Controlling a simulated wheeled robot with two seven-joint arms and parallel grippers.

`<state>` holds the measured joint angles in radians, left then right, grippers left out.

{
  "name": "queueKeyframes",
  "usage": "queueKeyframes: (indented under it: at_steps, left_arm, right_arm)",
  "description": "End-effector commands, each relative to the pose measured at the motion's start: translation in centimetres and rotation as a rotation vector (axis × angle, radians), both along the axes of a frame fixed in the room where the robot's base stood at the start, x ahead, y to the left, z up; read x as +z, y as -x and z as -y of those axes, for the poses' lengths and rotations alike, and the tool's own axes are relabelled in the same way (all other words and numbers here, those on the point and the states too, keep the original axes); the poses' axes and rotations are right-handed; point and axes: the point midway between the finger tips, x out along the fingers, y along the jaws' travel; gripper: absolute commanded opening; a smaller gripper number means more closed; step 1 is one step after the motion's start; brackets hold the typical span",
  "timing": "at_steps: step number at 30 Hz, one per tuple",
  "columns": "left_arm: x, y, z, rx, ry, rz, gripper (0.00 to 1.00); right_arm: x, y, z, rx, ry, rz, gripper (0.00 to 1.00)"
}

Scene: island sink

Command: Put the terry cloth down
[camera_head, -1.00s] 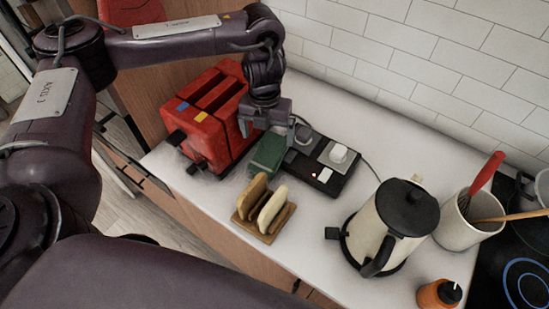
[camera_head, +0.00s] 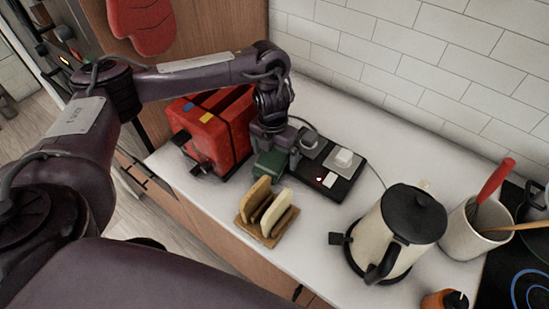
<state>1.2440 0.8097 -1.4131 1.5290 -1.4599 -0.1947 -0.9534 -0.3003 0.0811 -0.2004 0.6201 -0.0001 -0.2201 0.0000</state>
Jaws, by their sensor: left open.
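A small folded green cloth (camera_head: 270,165), which I take to be the terry cloth, lies on the white counter between the red toaster (camera_head: 203,138) and the black power strip (camera_head: 318,178). My left gripper (camera_head: 274,148) is directly above and behind it, pointing down, and hides its back part. The gripper is open. I cannot tell whether its fingers touch the cloth. My right gripper is not in view.
A wooden rack (camera_head: 265,230) with bread slices stands in front of the cloth. A cream kettle (camera_head: 388,240), a utensil crock (camera_head: 472,235) and an orange bottle (camera_head: 442,300) are to the right. Counter between rack and kettle is clear.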

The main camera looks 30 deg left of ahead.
Motion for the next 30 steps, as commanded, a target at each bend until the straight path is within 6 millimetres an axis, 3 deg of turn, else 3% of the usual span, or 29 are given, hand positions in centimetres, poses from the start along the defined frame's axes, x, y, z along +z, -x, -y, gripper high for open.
queueKeyframes:
  at_steps: [3,11,23,30]
  left_arm:
    - [-1.03,0.05,0.05,0.002,0.001,-0.002,0.94]
    - [-1.09,0.00,0.02,0.001,0.000,0.000,0.94]
    - [-1.07,0.01,0.01,0.001,0.000,0.000,0.42]
    - [-0.93,-0.01,0.01,0.001,0.000,0.001,0.42]
  right_arm:
    - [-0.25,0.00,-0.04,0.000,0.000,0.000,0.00]
    - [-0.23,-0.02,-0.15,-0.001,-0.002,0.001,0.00]
    - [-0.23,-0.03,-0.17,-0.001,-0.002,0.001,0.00]
    - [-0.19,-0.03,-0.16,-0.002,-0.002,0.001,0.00]
